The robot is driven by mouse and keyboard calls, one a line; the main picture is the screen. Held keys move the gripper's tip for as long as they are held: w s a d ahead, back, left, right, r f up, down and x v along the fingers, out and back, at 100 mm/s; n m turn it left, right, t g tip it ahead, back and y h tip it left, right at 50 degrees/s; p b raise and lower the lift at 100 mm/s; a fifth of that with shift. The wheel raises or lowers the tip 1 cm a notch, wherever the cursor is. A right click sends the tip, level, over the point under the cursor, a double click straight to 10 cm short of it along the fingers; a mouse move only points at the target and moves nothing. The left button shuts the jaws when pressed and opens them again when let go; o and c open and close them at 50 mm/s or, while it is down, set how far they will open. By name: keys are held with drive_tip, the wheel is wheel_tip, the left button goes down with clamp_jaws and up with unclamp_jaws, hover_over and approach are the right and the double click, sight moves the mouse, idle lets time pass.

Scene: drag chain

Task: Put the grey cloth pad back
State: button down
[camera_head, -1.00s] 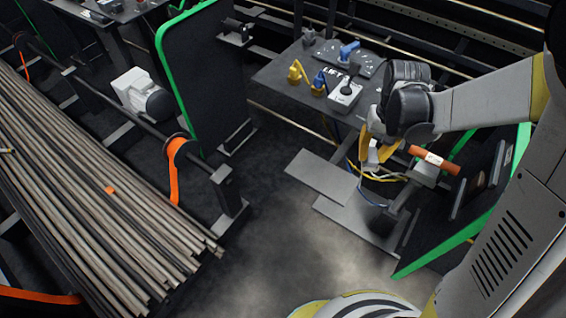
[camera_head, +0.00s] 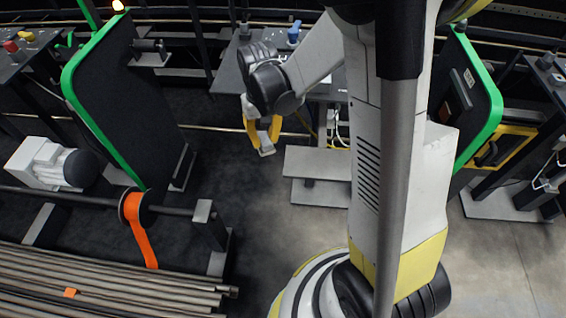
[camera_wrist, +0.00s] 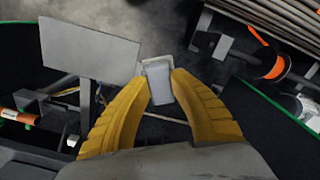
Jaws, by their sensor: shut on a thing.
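The grey cloth pad (camera_wrist: 157,82) is a small pale grey piece between my yellow fingertips in the wrist view. My gripper (camera_wrist: 160,88) is shut on it. In the head view my gripper (camera_head: 264,138) hangs down left of my arm column, with the pad (camera_head: 267,150) low between the fingers. Dark floor shows behind it. The pad looks clear of any surface, and part of it is hidden by the fingers.
A dark table (camera_head: 228,78) stands behind my gripper. A grey plate (camera_head: 312,162) is low to its right. A green-edged black panel (camera_head: 120,90) stands at the left, with an orange strap reel (camera_head: 138,215) and rods (camera_head: 100,285) nearer. An orange cylinder (camera_wrist: 14,115) is in the wrist view.

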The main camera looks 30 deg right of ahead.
drive_tip(key=s+d+f+m, duration=0.15)
drive_tip(key=d+m, duration=0.35)
drive_tip(key=d, duration=0.5)
drive_tip(key=shift+m, duration=0.3)
drive_tip(key=f+b, duration=0.2)
drive_tip(key=f, duration=0.1)
drive_tip(key=d+f+b, duration=0.1)
drive_tip(key=f, duration=0.1)
drive_tip(key=shift+s+f, duration=0.15)
drive_tip(key=shift+s, duration=0.15)
drive_tip(key=shift+a+f+b, duration=0.1)
drive_tip(key=shift+f+b, duration=0.65)
drive_tip(key=shift+f, duration=1.3)
drive_tip(key=shift+f, duration=0.2)
drive_tip(key=c, duration=1.2)
unclamp_jaws()
drive_tip(key=shift+c, duration=0.2)
drive_tip(key=shift+r, duration=0.15)
